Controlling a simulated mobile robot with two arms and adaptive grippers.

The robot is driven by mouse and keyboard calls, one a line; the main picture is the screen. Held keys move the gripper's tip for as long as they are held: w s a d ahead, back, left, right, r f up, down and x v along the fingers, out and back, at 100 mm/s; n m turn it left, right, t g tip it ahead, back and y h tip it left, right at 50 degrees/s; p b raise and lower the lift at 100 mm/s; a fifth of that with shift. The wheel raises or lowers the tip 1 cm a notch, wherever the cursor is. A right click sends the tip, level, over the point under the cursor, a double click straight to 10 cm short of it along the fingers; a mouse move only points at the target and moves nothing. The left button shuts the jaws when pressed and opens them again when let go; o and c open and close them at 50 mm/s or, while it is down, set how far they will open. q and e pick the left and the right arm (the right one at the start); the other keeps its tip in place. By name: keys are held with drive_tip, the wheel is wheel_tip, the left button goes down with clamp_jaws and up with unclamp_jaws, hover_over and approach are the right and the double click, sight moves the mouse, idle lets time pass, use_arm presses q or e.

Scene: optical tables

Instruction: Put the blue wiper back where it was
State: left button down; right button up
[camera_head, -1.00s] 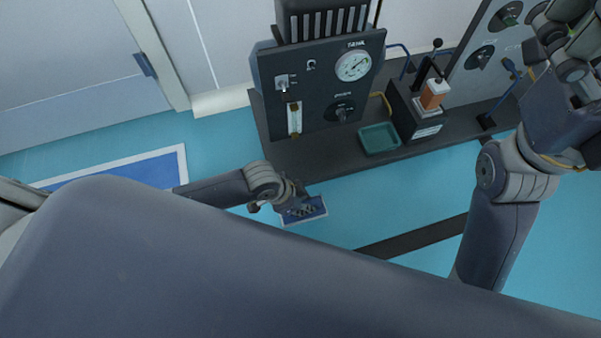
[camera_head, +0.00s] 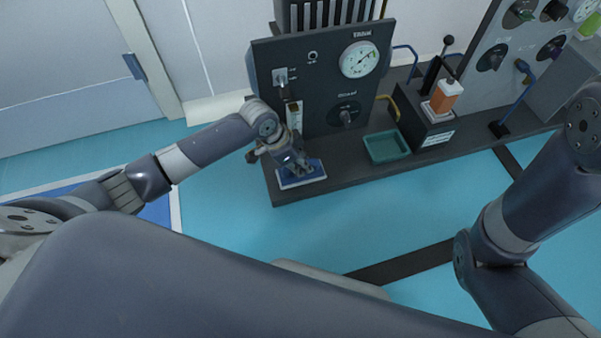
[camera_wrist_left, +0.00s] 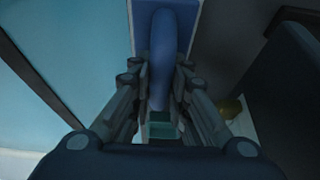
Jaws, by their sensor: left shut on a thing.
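The blue wiper (camera_head: 301,178) has a flat blue pad with a pale edge, seen below my left gripper (camera_head: 292,163) in the head view. It is over the left front part of the dark bench base; whether it touches the surface I cannot tell. In the left wrist view, my left gripper (camera_wrist_left: 160,92) is shut on the rounded blue handle of the wiper (camera_wrist_left: 170,40), with the pad beyond. My right arm shows at the right of the head view, but its gripper is out of the picture.
The dark bench base (camera_head: 350,172) carries a panel with a gauge (camera_head: 359,60), a green tray (camera_head: 387,147) and an orange-and-white bottle (camera_head: 444,97) on a black box. The blue floor (camera_head: 350,225) in front is mostly clear.

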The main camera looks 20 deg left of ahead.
use_arm(q)
drive_tip(key=shift+f+b, duration=1.8)
drive_tip(key=shift+r, duration=0.15)
drive_tip(key=c, duration=1.5)
unclamp_jaws()
